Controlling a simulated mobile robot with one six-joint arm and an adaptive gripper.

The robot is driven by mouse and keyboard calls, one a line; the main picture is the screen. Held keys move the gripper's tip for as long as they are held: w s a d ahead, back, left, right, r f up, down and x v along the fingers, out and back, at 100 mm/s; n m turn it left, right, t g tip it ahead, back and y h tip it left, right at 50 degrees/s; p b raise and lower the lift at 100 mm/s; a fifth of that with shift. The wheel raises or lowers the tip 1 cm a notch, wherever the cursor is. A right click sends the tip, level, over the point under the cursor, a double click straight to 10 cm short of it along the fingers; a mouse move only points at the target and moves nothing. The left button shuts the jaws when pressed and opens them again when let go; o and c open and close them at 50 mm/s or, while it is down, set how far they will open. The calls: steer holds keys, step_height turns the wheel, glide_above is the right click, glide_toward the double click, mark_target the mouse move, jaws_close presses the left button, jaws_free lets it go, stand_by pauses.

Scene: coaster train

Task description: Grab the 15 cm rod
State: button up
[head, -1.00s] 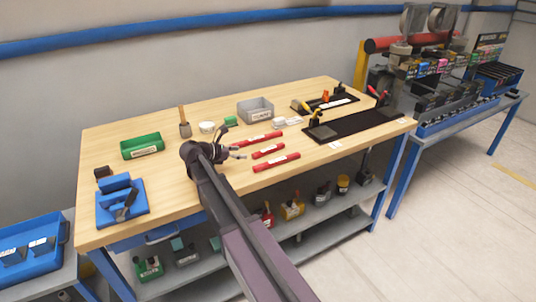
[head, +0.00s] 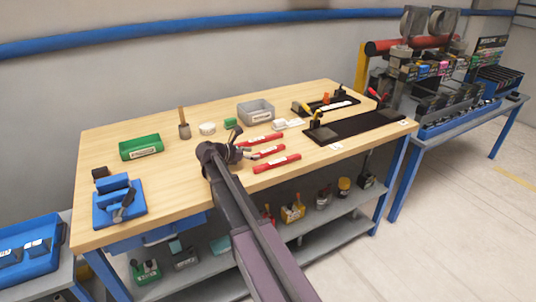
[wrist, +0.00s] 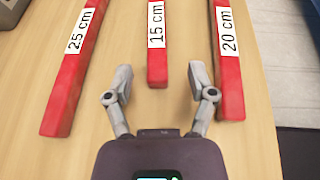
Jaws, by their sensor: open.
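Three red rods with white labels lie side by side on the workbench. The rod marked 15 cm (wrist: 157,62) is the middle one in the wrist view and also in the head view (head: 269,151). The rod marked 25 cm (wrist: 68,85) is left of it and the rod marked 20 cm (wrist: 232,85) right of it. My gripper (wrist: 160,76) is open and empty, its two fingers either side of the line of the 15 cm rod, around its near end. In the head view my gripper (head: 243,146) is at the rods' left ends. Its height above the bench is unclear.
Bare wood lies left of my gripper. The 25 cm and 20 cm rods flank the middle one closely.

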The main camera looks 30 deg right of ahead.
mark_target(258, 153)
steer(key=b+x, duration=0.1)
steer(key=x, duration=0.2)
steer(key=shift+w+f, duration=0.2)
steer(key=shift+f, duration=0.05)
steer(key=shift+d+f, duration=0.1)
steer(key=shift+d, duration=0.4)
jaws_close()
